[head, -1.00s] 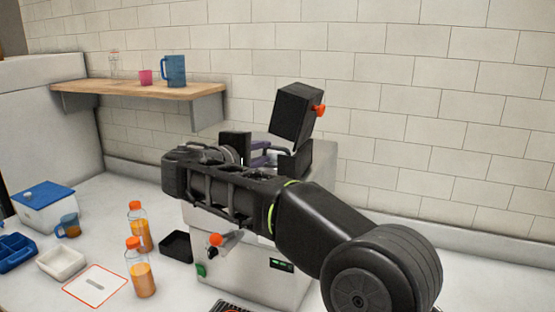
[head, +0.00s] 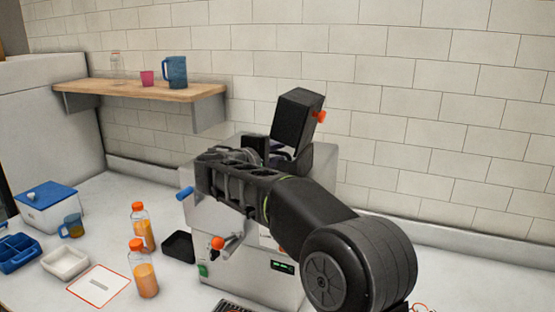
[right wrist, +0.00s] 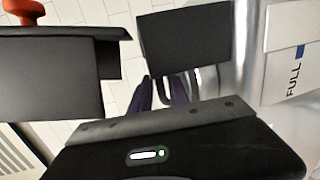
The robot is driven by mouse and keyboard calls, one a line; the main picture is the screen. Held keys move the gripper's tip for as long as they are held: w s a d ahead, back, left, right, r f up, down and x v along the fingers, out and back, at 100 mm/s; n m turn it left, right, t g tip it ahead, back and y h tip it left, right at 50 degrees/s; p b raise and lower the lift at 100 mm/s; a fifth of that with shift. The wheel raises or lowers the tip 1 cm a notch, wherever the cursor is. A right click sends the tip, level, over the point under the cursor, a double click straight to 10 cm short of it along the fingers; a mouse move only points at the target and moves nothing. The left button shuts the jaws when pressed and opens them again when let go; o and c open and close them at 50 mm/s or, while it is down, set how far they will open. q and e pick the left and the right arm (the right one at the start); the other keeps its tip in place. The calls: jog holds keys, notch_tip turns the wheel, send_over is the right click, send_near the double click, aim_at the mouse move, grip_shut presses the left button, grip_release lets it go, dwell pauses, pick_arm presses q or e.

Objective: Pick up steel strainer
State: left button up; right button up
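I cannot clearly make out the steel strainer in either view. The juicer (head: 250,262) stands against the back wall as a pale metal box with black upper parts. My right arm crosses in front of its top in the head view, and its far end (head: 215,170) hides much of it. In the right wrist view two dark purple bars (right wrist: 140,97) stand a little apart beside a curved dark rod, below a black block (right wrist: 185,38). I cannot tell whether they are my right fingers or hold anything. My left gripper is not in view.
A blue knob (head: 185,193) sticks out left of the juicer. Two orange juice bottles (head: 145,270), a black tray (head: 178,246) and a white tray (head: 66,262) stand on the counter. A shelf (head: 140,90) hangs behind. A FULL label (right wrist: 292,75) shows at right in the wrist view.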

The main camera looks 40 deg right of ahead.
jog(key=shift+w+d+f, duration=0.1)
jog(key=shift+d, duration=0.25)
dwell(0.3)
grip_shut()
